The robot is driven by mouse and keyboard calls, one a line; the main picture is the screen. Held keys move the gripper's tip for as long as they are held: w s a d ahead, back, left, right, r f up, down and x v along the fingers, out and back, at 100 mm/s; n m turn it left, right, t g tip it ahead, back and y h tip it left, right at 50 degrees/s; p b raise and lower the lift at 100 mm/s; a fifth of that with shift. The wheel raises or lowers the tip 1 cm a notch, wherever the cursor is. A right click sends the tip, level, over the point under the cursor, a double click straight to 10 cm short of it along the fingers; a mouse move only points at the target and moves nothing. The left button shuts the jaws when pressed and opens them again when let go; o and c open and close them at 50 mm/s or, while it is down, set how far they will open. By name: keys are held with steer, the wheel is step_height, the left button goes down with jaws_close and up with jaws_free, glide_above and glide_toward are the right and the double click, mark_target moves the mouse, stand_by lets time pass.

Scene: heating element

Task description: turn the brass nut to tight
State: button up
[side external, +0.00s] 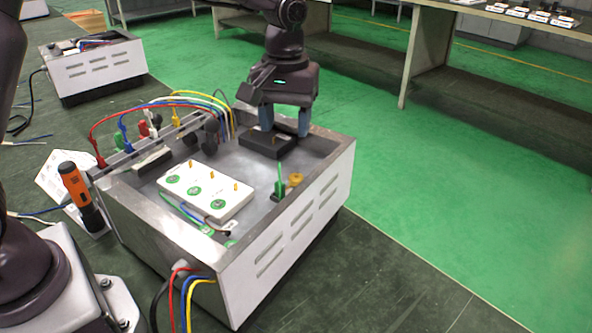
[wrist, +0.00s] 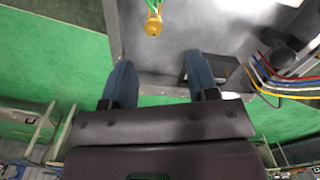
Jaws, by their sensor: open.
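The brass nut (side external: 295,180) appears to be the yellow-gold piece near the right wall of the metal box, beside an upright green piece (side external: 281,178). It also shows at the top of the wrist view (wrist: 153,25), beyond my fingertips. My gripper (side external: 285,131) points down over the back of the box, above or beside a black block (side external: 262,146) with a small brass pin. It is apart from the brass nut. In the wrist view my gripper (wrist: 160,60) has its two blue fingers spread, with nothing visible between them.
A white block (side external: 205,191) with green discs and several brass pins lies in the box (side external: 345,165). Coloured cables (side external: 180,100) arch over its back left. An orange-handled tool (side external: 75,188) stands outside at left. Green floor at right is clear.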

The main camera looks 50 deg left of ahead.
mark_target(296, 176)
steer(key=f+n, duration=0.1)
steer(key=f, duration=0.2)
steer(key=w+f+n, duration=0.1)
steer(key=f, duration=0.3)
steer(key=w+f+n, duration=0.1)
steer(key=f, duration=0.3)
steer(key=shift+d+f+n, duration=0.15)
steer(key=shift+n, duration=0.15)
steer(key=shift+c, duration=0.5)
steer(key=c, duration=0.8)
